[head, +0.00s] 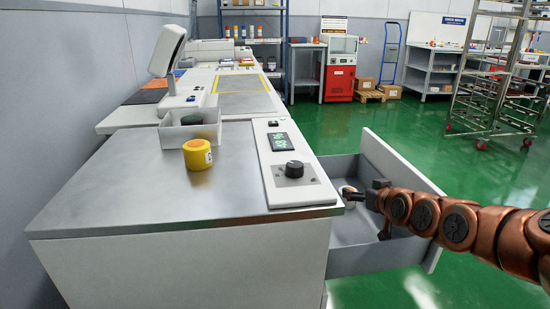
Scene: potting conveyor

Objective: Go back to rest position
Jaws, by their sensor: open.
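My gripper (367,213) is at the end of my copper-coloured arm, at the right of the head view. It is open, with its dark fingers over the pulled-out grey drawer (428,258) on the right side of the counter. One finger is close to a small pale round item (349,190) in the drawer. I cannot tell whether they touch. Part of the drawer's inside is hidden by the counter and my arm.
The counter (110,195) carries a yellow roll (197,154), a grey bin (174,135) and a control panel with a black knob (294,169). Green floor (400,130) is free beyond the drawer. A metal rack (487,90) stands at the back right.

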